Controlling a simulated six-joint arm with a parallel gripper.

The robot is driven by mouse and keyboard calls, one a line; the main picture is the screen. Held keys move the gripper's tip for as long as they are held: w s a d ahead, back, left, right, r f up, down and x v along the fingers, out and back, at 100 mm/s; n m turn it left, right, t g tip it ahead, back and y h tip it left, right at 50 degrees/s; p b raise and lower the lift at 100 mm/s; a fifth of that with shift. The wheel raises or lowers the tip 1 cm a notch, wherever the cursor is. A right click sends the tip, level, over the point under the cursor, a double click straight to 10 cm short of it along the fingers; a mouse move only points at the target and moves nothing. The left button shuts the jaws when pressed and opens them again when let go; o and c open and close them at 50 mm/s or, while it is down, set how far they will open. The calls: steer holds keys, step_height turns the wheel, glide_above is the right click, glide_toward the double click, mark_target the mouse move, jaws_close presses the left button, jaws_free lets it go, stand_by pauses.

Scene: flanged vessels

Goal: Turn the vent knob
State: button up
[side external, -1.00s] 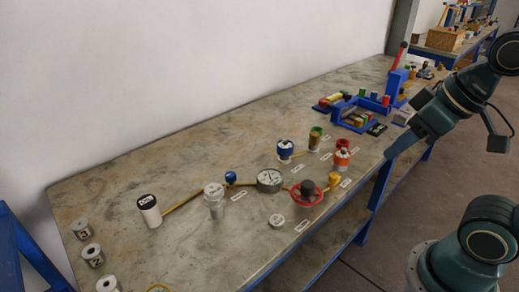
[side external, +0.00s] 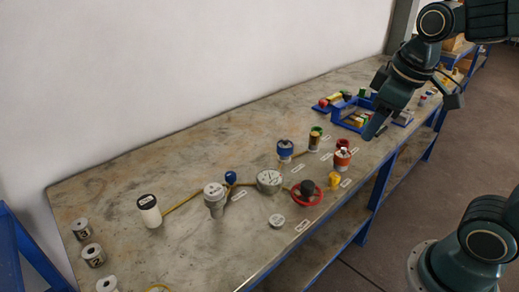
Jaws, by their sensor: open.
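Several vessels and fittings stand on the bench, joined by yellow hoses. A dark round knob (side external: 307,187) stands within a red ring (side external: 319,197) at the front right of the group. A small blue knob (side external: 230,177) stands left of the round gauge (side external: 269,181), and a yellow fitting (side external: 334,181) stands right of the red ring. The labels are too small to read, so I cannot tell which is the vent knob. My gripper (side external: 371,133) is open and empty, pointing down, above and right of the orange-banded vessel (side external: 342,154), apart from the knobs.
A blue frame (side external: 345,108) with coloured parts lies behind my gripper. A blue-topped vessel (side external: 285,150), a green-topped one (side external: 314,138), a grey vessel (side external: 214,199) and a white cylinder (side external: 149,210) stand upright. The bench front is mostly clear.

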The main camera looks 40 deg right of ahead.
steer(key=w+d+f+n+g+h, duration=0.1)
steer(key=w+d+f+n+g, duration=0.3)
steer(key=w, duration=0.6)
steer(key=n+g+h, duration=0.1)
steer(key=n+g, duration=0.2)
glide_above(334, 175)
steer(key=w+a, duration=0.4)
step_height(334, 175, down, 12)
steer(key=shift+f, duration=0.1)
steer(key=shift+f, duration=0.1)
steer(key=x, duration=1.3)
steer(key=shift+d+f, duration=0.1)
steer(key=shift+f, duration=0.2)
steer(key=c, duration=1)
